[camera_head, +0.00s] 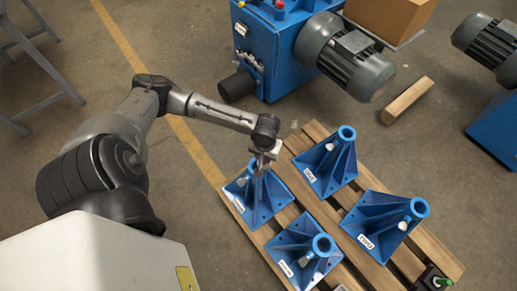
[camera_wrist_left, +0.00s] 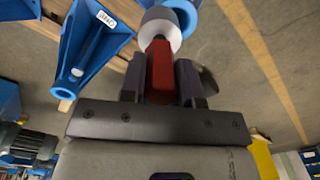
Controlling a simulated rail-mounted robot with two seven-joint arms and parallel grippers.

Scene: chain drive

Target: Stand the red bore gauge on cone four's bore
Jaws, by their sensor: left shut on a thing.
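The red bore gauge (camera_wrist_left: 160,72) has a red grip and a wide grey round end. My left gripper (camera_head: 263,160) is shut on the red grip, which shows between its two fingers in the left wrist view. The gauge's grey end overlaps the top of a blue cone (camera_head: 259,196), the left one on the pallet, directly under the gripper. Whether the grey end touches or sits in that bore is hidden. That cone's label is too small to read. My right gripper is not in view.
Three more blue cones stand on the wooden pallet (camera_head: 318,133): one behind (camera_head: 337,169), one at right labelled TWO (camera_head: 377,227), one in front (camera_head: 298,243). Blue machine (camera_head: 284,60) stands behind.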

